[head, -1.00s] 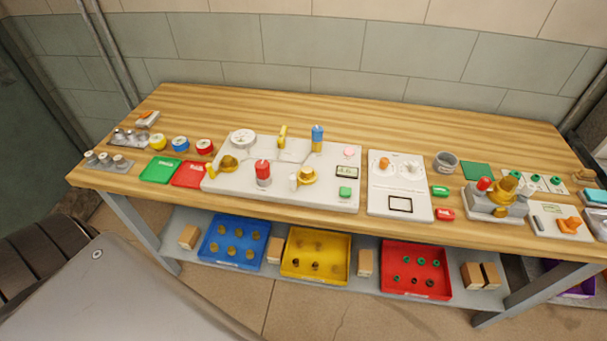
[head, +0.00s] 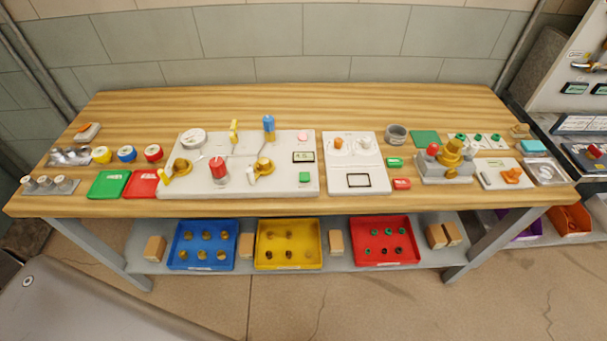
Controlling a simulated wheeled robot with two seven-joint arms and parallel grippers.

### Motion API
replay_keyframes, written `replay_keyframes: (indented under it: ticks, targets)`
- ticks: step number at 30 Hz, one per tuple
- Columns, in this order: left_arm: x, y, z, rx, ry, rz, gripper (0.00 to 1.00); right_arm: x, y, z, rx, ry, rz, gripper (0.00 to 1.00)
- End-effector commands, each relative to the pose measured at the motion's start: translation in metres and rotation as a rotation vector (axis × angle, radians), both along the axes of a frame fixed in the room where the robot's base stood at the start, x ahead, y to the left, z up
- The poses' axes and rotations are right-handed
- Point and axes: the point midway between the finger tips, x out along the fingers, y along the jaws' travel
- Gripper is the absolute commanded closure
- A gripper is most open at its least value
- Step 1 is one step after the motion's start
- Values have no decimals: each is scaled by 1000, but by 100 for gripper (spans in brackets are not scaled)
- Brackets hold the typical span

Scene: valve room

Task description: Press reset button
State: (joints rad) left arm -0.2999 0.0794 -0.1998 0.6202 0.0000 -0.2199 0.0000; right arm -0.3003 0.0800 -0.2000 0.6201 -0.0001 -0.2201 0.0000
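A white valve panel (head: 238,182) lies on the wooden workbench. I cannot read a reset label on either button. The panel also holds a round gauge (head: 193,138), a red valve (head: 219,169), a blue-topped valve (head: 268,127) and several yellow handles. Neither of my grippers is in view.
Right of the panel are a white board (head: 355,162) with two knobs, a grey cup (head: 396,134) and a grey block with brass fittings (head: 445,166). Blue (head: 203,266), yellow (head: 288,267) and red (head: 385,263) trays sit on the lower shelf. The bench's back strip is clear.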

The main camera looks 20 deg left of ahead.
Motion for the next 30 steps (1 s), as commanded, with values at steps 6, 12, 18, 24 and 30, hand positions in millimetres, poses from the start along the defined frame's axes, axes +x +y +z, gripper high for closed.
replay_keyframes:
  ticks: [6, 12, 18, 24, 30]
  targets:
    - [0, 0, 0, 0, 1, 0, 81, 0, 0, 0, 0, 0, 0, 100]
    - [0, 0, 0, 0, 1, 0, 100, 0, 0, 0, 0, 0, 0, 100]
    - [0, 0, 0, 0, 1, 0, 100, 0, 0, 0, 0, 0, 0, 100]
    - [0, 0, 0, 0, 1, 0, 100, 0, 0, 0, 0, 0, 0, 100]
    - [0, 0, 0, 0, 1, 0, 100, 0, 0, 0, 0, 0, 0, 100]
